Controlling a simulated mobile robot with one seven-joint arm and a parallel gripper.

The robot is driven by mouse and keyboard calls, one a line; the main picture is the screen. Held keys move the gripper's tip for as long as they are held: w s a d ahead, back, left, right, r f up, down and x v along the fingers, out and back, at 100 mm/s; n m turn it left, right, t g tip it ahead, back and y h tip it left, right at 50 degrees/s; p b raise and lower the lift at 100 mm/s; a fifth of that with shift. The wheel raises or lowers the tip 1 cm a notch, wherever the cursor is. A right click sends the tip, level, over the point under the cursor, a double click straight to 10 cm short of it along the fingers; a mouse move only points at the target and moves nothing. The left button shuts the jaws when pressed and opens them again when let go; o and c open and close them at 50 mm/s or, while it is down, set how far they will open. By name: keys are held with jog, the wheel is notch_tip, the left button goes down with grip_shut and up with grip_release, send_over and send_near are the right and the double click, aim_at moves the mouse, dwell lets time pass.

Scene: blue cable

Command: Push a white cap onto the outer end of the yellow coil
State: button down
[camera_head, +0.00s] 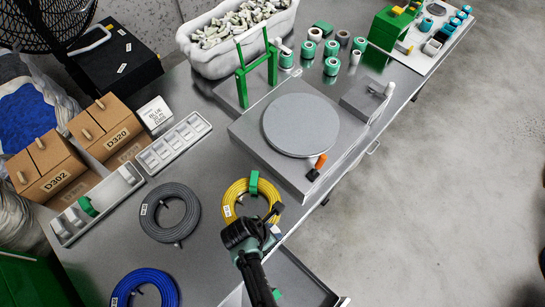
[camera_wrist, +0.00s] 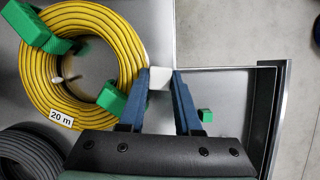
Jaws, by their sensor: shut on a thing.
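The yellow coil (camera_head: 232,192) lies flat on the metal table, and it fills the left of the wrist view (camera_wrist: 35,75). Green wraps (camera_wrist: 112,100) hold it at two places, and it has a white "20 m" label (camera_wrist: 61,118). A cable end with a pale tip (camera_wrist: 57,79) shows inside the ring. My gripper (camera_head: 273,222) is at the coil's lower right side. In the wrist view, its blue fingers (camera_wrist: 160,78) are shut on a white cap (camera_wrist: 159,77), beside the coil's right edge. The coil's outer end is not clearly visible; whether the cap touches it, I cannot tell.
An open drawer (camera_wrist: 235,92) with a small green piece (camera_wrist: 205,115) lies to the right of my gripper. A grey coil (camera_head: 150,222) and a blue coil (camera_head: 122,289) lie left. A grey turntable (camera_head: 300,125) stands behind. White trays (camera_head: 172,146) line the left.

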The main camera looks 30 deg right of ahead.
jog(key=shift+r, duration=0.2)
dwell(0.5)
jog(key=shift+r+p, duration=0.35)
jog(key=shift+p, duration=0.3)
jog(key=shift+f, duration=0.4)
dwell(0.8)
jog(key=shift+s+f, duration=0.1)
jog(key=shift+f, duration=0.25)
dwell(3.2)
jog(key=c, duration=0.5)
grip_release()
jog(key=shift+a+p, duration=0.1)
jog(key=shift+p, duration=0.2)
